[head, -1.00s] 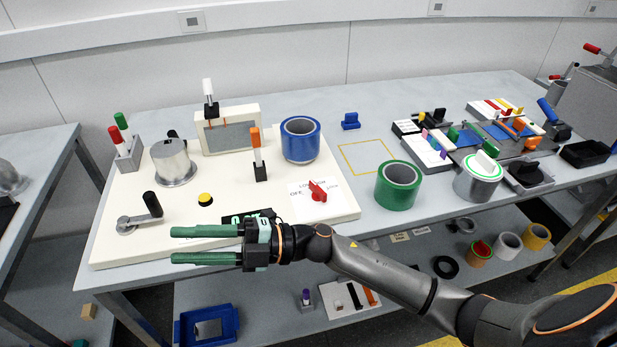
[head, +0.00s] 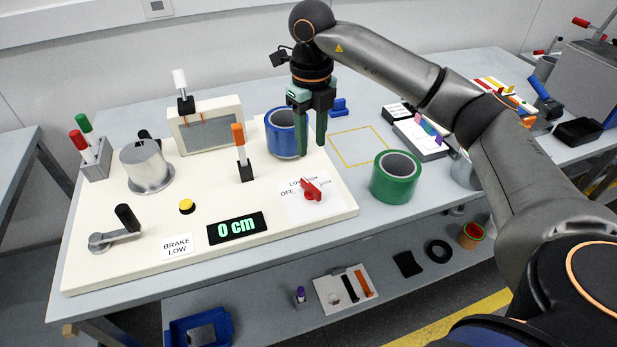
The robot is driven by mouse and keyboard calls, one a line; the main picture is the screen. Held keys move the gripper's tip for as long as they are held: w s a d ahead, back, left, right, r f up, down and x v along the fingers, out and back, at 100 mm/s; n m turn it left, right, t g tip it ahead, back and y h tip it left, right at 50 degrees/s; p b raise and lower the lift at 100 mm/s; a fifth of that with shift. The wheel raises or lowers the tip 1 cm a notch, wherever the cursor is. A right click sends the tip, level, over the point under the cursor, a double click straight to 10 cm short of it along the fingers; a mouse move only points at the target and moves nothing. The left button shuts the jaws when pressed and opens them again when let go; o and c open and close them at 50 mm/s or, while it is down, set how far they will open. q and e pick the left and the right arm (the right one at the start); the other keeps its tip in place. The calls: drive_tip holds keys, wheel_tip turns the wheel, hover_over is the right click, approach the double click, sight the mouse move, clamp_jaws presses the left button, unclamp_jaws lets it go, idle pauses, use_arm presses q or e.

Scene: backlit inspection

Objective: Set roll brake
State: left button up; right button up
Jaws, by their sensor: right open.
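The red brake knob (head: 311,191) sits on a white label plate (head: 297,209) marked with OFF at its left and further settings above and to its right. Which setting the knob points to is hard to tell. A card (head: 177,246) on the board reads "BRAKE LOW". My right gripper (head: 313,147) points down, open and empty, above and behind the knob and apart from it. Its fingers partly overlap the right side of the blue roll (head: 281,140) in the picture. My left gripper is not in view.
The cream board (head: 115,277) carries a crank (head: 113,238), a yellow button (head: 186,206), a "0 cm" display (head: 235,228), an orange-handled lever (head: 239,135) and a metal cylinder (head: 143,166). A green roll (head: 394,177) stands right of the board. The yellow-outlined square (head: 362,146) is empty.

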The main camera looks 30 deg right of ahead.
sight(311, 185)
wheel_tip(311, 185, down, 12)
drive_tip(key=shift+r+p, duration=0.25)
drive_tip(key=shift+p, duration=0.2)
clamp_jaws()
idle(0.5)
